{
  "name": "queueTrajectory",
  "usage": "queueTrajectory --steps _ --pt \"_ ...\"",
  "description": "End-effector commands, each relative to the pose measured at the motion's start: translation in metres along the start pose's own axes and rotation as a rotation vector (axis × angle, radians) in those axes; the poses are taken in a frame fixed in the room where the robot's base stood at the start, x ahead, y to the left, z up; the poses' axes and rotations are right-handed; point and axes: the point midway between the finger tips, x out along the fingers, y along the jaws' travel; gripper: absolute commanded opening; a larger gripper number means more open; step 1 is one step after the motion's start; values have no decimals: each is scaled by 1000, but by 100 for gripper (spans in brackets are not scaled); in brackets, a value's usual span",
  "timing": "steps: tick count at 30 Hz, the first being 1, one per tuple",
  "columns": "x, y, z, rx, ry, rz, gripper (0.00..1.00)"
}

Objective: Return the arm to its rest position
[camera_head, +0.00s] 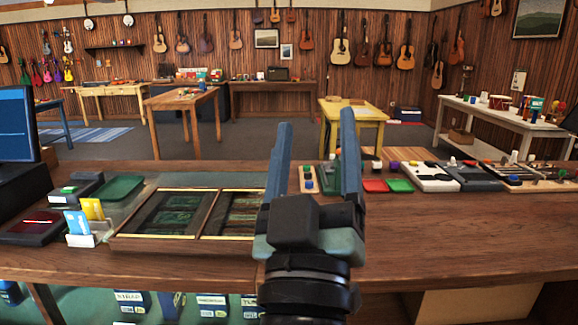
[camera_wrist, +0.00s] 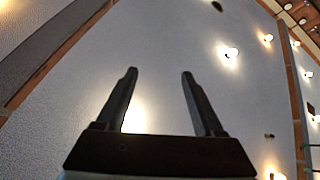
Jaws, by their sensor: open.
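My gripper (camera_head: 316,160) points up and away above the near edge of the wooden counter (camera_head: 440,240) in the head view. Its two blue fingers stand apart with nothing between them. In the wrist view, my gripper (camera_wrist: 158,100) is also open and empty, with the pale ceiling (camera_wrist: 190,45) and its lamps behind it. The fingers hide part of the counter's middle and some of the small items there.
On the counter, a divided wooden tray (camera_head: 125,236) lies left of my gripper. A card holder (camera_head: 82,240) and a monitor (camera_head: 15,130) stand further left. Pedals (camera_head: 430,176) line the right back edge. The counter's front right is clear. Tables stand beyond.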

Motion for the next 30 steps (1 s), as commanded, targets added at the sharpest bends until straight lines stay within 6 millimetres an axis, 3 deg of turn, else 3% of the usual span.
queueTrajectory --steps 1,7,9,18,23,30 --pt "2 12 -39 103 62 8 70" --pt "-18 46 -157 476 255 -48 70" --pt "6 52 -170 459 226 -46 70" --pt "49 74 -226 452 223 -45 70" --pt "59 79 -239 451 222 -45 70" --pt "60 79 -240 450 222 -45 70"
